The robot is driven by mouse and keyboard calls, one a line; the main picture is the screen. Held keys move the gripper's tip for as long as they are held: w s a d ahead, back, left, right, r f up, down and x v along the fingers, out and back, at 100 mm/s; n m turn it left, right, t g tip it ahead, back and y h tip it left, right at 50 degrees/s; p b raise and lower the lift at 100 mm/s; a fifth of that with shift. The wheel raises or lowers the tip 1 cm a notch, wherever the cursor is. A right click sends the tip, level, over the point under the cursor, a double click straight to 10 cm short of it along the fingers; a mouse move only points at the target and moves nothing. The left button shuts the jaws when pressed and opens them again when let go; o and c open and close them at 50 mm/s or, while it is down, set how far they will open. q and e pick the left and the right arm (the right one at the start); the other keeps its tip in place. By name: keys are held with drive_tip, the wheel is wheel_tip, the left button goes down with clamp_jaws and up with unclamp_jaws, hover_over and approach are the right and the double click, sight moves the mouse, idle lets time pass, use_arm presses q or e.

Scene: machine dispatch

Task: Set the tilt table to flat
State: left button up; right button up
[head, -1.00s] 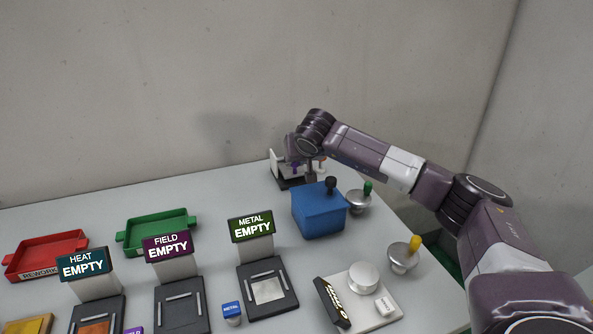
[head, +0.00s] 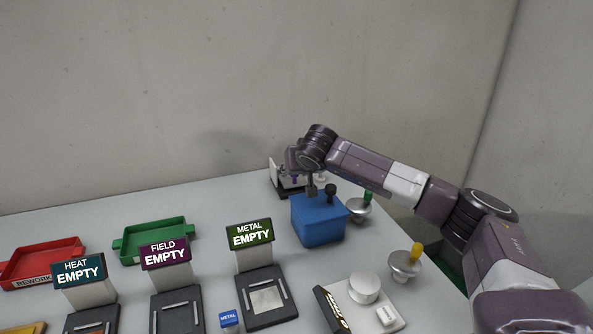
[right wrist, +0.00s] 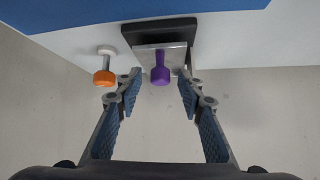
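A small device with a white upright plate and black base (head: 276,173), which I take to be the tilt table, stands at the back of the table. My right gripper hides part of it. In the right wrist view, a purple knob (right wrist: 160,70) stands in front of a pale plate on a black base (right wrist: 158,32). My right gripper (right wrist: 160,84) is open, its fingers on either side of the purple knob with gaps showing. In the head view, the right gripper (head: 311,190) is mostly hidden beneath its wrist. My left gripper is not in view.
A white post with an orange tip (right wrist: 105,68) is beside the left finger in the right wrist view. A blue box (head: 319,222) with a black knob stands just in front of my right gripper. A green-handled metal dome (head: 358,209) is to its right.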

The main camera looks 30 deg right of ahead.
drive_tip(key=v, duration=1.2)
